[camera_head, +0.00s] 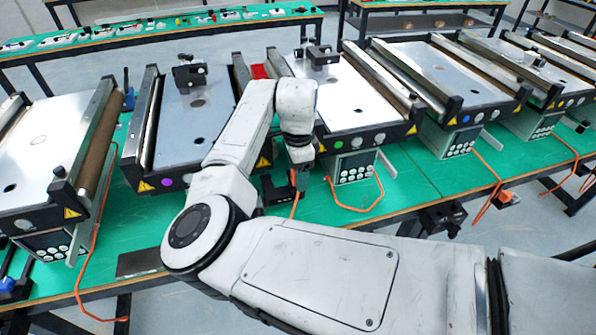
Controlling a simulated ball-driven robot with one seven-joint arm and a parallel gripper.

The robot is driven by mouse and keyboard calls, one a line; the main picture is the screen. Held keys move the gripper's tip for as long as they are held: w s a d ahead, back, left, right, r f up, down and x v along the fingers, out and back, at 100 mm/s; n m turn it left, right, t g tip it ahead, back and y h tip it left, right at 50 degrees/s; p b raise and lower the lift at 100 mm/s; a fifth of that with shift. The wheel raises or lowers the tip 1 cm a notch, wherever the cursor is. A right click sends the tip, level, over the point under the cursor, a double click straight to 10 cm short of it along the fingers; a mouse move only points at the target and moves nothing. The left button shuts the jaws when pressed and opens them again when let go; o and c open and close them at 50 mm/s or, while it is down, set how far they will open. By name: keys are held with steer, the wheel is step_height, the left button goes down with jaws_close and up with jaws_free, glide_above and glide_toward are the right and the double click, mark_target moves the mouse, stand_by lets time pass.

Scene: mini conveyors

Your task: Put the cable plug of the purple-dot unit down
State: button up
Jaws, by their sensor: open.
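The purple-dot unit (198,120) is a mini conveyor with a grey-blue belt plate, left of centre; its purple dot (166,181) is on the dark front edge. My arm crosses in front of its right side. My gripper (301,182) points down near the front of the green bench, right of this unit, and is open; its fingertips are small and hard to make out. A short piece of orange cable (295,206) shows just below my gripper. The purple-dot unit's plug and control box cannot be made out behind my arm. I cannot tell whether the plug touches the fingers.
The neighbouring conveyor (352,100) at right has a green dot and a looped orange cable (357,208). Another conveyor (45,150) stands at left, its cable hanging over the edge. A dark clamp (440,217) is at the bench's front edge.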

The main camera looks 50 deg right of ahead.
step_height(320, 180, up, 12)
steer(key=b, duration=0.1)
steer(key=shift+r, duration=0.15)
stand_by(0.4)
stand_by(0.6)
